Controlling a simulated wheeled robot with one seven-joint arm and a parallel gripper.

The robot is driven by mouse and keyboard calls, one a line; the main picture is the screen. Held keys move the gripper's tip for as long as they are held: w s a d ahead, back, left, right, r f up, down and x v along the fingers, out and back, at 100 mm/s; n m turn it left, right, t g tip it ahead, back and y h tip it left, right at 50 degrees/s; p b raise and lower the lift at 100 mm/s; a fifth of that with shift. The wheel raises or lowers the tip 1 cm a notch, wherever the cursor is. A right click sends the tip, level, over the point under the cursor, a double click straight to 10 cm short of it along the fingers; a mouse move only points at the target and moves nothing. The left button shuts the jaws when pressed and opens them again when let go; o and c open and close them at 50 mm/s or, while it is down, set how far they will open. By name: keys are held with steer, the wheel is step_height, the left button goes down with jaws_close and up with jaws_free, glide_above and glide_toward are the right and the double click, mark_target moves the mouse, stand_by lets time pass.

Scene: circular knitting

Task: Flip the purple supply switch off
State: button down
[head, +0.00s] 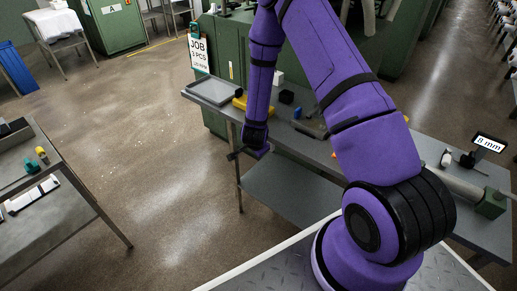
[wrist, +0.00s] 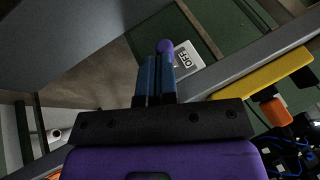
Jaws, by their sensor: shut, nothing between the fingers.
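In the wrist view, the rounded purple end of the switch (wrist: 165,46) shows just beyond my fingertips. My fingers hide the rest of it, and I cannot tell whether they touch it. A white plate (wrist: 188,60) with the word OFF lies right beside it, on a green surface. My gripper (wrist: 160,60) has its two blue fingers together and empty, pointing at the switch. In the head view, my gripper (head: 234,156) is low at the left end of the grey bench (head: 215,92). I cannot make out the switch in the head view.
A yellow block (wrist: 262,78) and an orange part (wrist: 275,112) are to the right in the wrist view, near blue wires. A grey bar (wrist: 245,62) runs close to my fingers. A cart (head: 85,200) stands at the left, with open floor between.

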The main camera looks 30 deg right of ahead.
steer(key=shift+w+a, duration=0.2)
steer(key=shift+w, duration=0.2)
stand_by(0.8)
stand_by(1.0)
